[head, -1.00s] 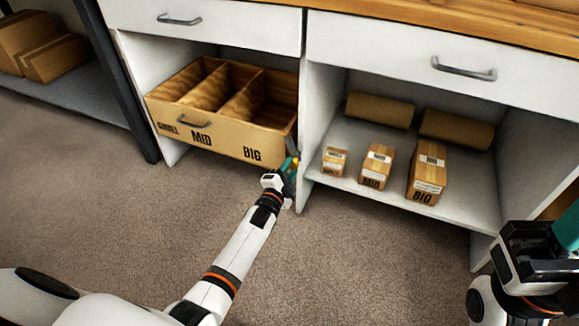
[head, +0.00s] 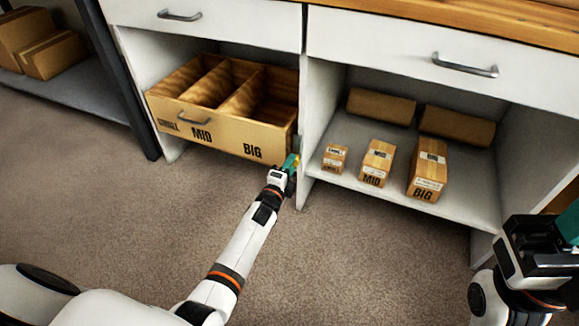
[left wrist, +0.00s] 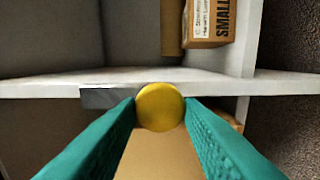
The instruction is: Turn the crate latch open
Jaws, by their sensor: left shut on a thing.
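The wooden crate (head: 222,137) sits in the left bay of the cabinet, its front marked SMALL, MID and BIG. The latch's yellow round knob (left wrist: 160,107) is between the teal fingers of my left gripper (left wrist: 160,112), which is shut on it. A grey flat bar (left wrist: 107,98) reaches left from behind the knob in the left wrist view. In the head view my left gripper (head: 291,163) is at the crate's lower right front corner and mostly hides the latch. My right gripper (head: 570,225) is partly cut off at the right edge; its jaw opening is unclear.
Small (head: 334,158), mid (head: 377,163) and big (head: 428,171) labelled boxes stand on the right bay's shelf, with two brown rolls behind. A white upright panel (head: 313,130) is just right of my left gripper. The carpet in front is clear.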

